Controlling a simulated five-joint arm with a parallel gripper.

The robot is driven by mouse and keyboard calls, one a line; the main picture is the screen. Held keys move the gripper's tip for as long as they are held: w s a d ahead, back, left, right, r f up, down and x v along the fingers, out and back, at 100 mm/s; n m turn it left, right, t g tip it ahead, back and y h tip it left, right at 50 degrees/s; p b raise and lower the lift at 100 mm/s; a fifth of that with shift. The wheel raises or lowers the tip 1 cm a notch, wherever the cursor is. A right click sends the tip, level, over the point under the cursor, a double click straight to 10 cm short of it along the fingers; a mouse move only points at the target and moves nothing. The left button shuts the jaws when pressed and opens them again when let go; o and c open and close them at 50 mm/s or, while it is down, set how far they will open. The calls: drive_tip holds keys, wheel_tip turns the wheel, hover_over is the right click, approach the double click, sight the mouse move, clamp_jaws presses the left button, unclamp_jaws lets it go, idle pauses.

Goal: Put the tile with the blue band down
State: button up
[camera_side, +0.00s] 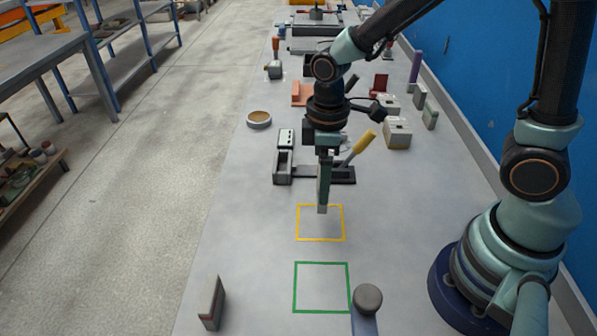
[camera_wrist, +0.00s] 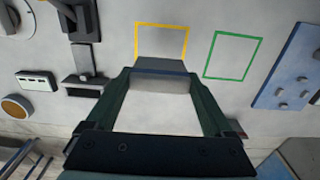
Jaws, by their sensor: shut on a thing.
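My gripper (camera_side: 323,196) points straight down over the bench and is shut on a grey tile (camera_side: 322,209), whose lower end shows below the fingers. In the wrist view my gripper (camera_wrist: 162,80) has the grey tile (camera_wrist: 162,64) between its fingertips, with a dark blue band across it. The tile appears to be above the far part of the yellow square outline (camera_side: 298,225), which also shows in the wrist view (camera_wrist: 186,43). I cannot tell how far its lower edge is from the bench. The green square outline (camera_side: 294,288) lies nearer the side camera and is empty.
A grey upright block (camera_side: 212,303) stands at the near left, and a round grey knob (camera_side: 367,297) is at the near right. A dark fixture with a yellow handle (camera_side: 362,142) is behind my gripper. A round dish (camera_side: 259,119) stands left of it.

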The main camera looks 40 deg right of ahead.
drive_tip(key=shift+f, duration=3.05)
drive_tip(key=o, duration=1.3)
drive_tip(key=shift+f, duration=0.15)
wheel_tip(320, 180, up, 12)
drive_tip(key=shift+f, duration=0.25)
drive_tip(key=shift+d+r, duration=0.15)
drive_tip(key=shift+r, duration=0.45)
drive_tip(key=shift+s+d+r+m+t, duration=0.5)
drive_tip(key=shift+d+r+m+t, duration=0.45)
drive_tip(key=shift+d+r+m, duration=0.45)
drive_tip(key=shift+s+d+r+m+t, duration=0.5)
drive_tip(key=shift+d+r+m+t, duration=0.4)
drive_tip(key=shift+d+r+m, duration=0.5)
drive_tip(key=shift+s+d+r+m+t, duration=0.5)
drive_tip(key=shift+d+r+m+t, duration=0.55)
drive_tip(key=shift+r+m, duration=0.55)
